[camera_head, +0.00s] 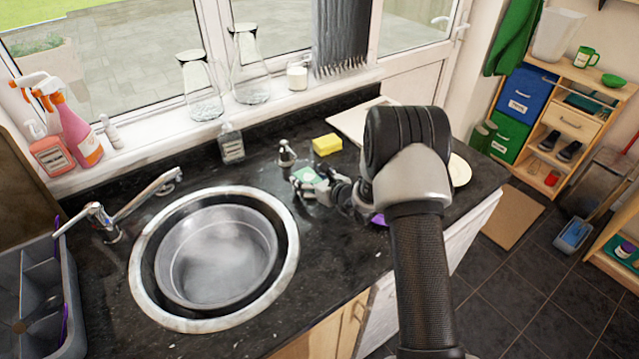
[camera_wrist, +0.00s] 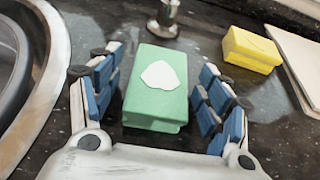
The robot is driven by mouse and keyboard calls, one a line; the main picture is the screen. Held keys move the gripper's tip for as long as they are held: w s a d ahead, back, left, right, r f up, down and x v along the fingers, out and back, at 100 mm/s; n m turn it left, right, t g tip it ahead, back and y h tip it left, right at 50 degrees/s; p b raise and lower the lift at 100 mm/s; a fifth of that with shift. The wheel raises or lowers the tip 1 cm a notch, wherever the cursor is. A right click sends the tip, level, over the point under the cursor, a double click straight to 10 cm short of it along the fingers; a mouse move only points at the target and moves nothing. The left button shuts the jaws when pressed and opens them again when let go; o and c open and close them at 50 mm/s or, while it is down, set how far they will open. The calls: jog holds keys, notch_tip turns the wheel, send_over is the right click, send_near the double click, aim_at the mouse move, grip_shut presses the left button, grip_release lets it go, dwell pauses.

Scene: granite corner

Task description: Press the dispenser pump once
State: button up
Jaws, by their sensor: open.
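A small metal pump dispenser (camera_head: 286,153) stands on the dark counter to the right of the sink. Its lower part shows at the top of the wrist view (camera_wrist: 163,20); its head is cut off there. My gripper (camera_head: 312,182) is just in front of it, apart from it. In the wrist view my gripper (camera_wrist: 155,72) is open, its blue-padded fingers on either side of a green sponge (camera_wrist: 150,108). A gap shows between sponge and fingers. A white patch (camera_wrist: 163,76) lies on the sponge's top. The sponge (camera_head: 304,174) is partly hidden in the head view.
A yellow sponge (camera_head: 327,144) lies right of the dispenser, near a pale board (camera_head: 350,122). A round sink (camera_head: 140,270) holding a metal basin is at left, with a tap (camera_head: 150,193) behind it. A clear bottle (camera_head: 231,145) stands at the back. My arm hides part of the counter's right.

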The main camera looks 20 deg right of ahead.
jog(key=v, duration=1.1)
jog(key=s+a+r+n+g+y, duration=0.2)
jog(key=s+a+r+n+y, duration=0.2)
jog(key=a+r+n, duration=0.55)
jog(key=s+a+r+n+g+y, duration=0.2)
jog(key=s+a+r+n+g, duration=0.45)
jog(key=s, duration=0.65)
jog(key=s+a+r+n+g+h, duration=0.15)
jog(key=s+n+h, duration=0.25)
jog(key=s+n, duration=0.6)
jog(key=s+d+r+n+t+h, duration=0.2)
jog(key=s+d+n+h, duration=0.4)
jog(key=s+d, duration=0.3)
jog(key=shift+d, duration=0.55)
